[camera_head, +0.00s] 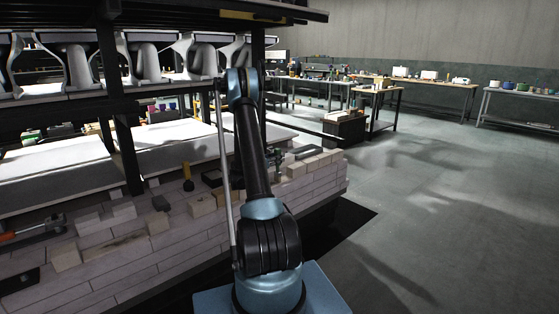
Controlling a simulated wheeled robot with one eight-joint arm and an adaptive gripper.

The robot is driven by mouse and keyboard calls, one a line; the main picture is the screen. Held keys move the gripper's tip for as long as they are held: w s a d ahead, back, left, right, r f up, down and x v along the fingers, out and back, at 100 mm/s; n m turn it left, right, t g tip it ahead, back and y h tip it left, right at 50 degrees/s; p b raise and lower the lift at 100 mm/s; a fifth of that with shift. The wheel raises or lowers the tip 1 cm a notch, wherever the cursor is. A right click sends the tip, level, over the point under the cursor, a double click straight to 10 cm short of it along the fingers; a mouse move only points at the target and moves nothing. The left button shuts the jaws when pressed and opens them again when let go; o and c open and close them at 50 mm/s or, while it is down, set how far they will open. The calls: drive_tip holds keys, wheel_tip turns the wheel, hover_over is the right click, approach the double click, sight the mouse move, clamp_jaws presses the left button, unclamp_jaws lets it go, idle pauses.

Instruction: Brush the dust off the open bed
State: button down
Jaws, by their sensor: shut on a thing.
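White flat beds lie on the kiln car, one at the left (55,158) and one nearer the middle (175,141). Dark posts stand in front of them and black shelving is above. I cannot tell which is the open bed, and dust is not clear at this size. My arm rises in the middle of the view and covers part of the car's right end. My gripper is not visible, and neither is anything held in it. A thin grey rod (225,175) stands beside my arm; what it belongs to is unclear.
The pale brick wall (120,262) along the car's front carries loose bricks (202,204), a yellow-topped tool (187,176) and an orange-handled tool (22,234). White fixtures (70,62) stand on the upper shelf. Open floor (430,210) lies right; workbenches (430,86) line the back.

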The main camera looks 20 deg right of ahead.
drive_tip(key=shift+s+a, duration=0.2)
drive_tip(key=shift+a, duration=0.4)
drive_tip(key=shift+v, duration=1.95)
drive_tip(key=v, duration=0.4)
drive_tip(key=shift+x, duration=2)
